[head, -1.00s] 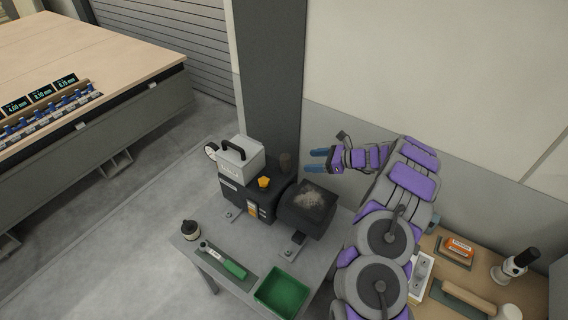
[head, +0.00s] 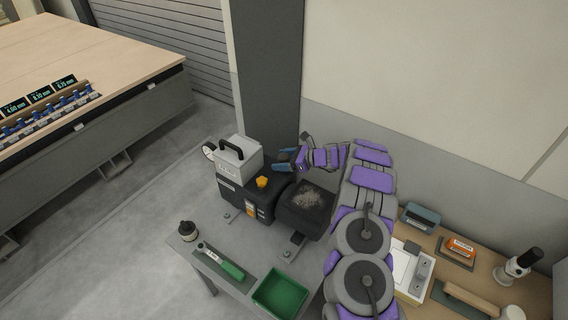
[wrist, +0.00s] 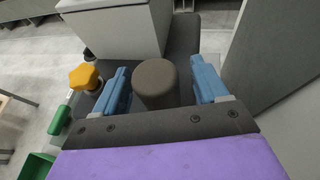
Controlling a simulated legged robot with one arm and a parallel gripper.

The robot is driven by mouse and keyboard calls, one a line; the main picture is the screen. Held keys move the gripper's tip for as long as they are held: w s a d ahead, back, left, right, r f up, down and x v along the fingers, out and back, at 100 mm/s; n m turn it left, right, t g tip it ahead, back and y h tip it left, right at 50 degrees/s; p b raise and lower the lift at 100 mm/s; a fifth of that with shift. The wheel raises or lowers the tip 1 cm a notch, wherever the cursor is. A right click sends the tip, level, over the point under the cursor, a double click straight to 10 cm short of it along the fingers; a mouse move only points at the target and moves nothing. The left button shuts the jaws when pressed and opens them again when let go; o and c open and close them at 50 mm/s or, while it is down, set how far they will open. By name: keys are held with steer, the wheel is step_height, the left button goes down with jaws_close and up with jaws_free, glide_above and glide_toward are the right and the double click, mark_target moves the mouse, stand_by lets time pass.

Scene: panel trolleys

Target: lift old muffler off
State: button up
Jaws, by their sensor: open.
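The old muffler is a dark brown-grey cylinder (wrist: 155,84) standing upright on the dark machine (head: 246,205). In the wrist view it sits between the two blue fingers of my gripper (wrist: 166,84). The fingers are open, with a gap visible on each side of it. In the head view my gripper (head: 284,160) is at the back of the machine, beside the grey column, and its fingers hide most of the muffler.
A light grey box with a handle (head: 239,158) and a yellow knob (head: 262,182) are close by on the machine. A green tray (head: 279,293), a green-handled tool (head: 232,270) and a small dark bottle (head: 188,230) are on the table. A side bench stands right.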

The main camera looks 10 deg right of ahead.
mark_target(280, 154)
steer(key=shift+w+a+f, duration=0.2)
steer(key=shift+w+a, duration=0.05)
steer(key=shift+a, duration=0.2)
steer(key=shift+r, duration=0.1)
steer(key=shift+c, duration=0.3)
steer(key=c, duration=1)
steer(key=shift+r, duration=0.5)
step_height(280, 154, up, 3)
steer(key=shift+f+p, duration=0.15)
steer(key=shift+p, duration=0.2)
steer(key=s+d, duration=0.2)
steer(key=s, duration=0.5)
steer(key=s+d+r+p, duration=0.1)
steer(key=s+d, duration=0.2)
steer(key=s, duration=0.5)
steer(key=shift+s+r, duration=0.15)
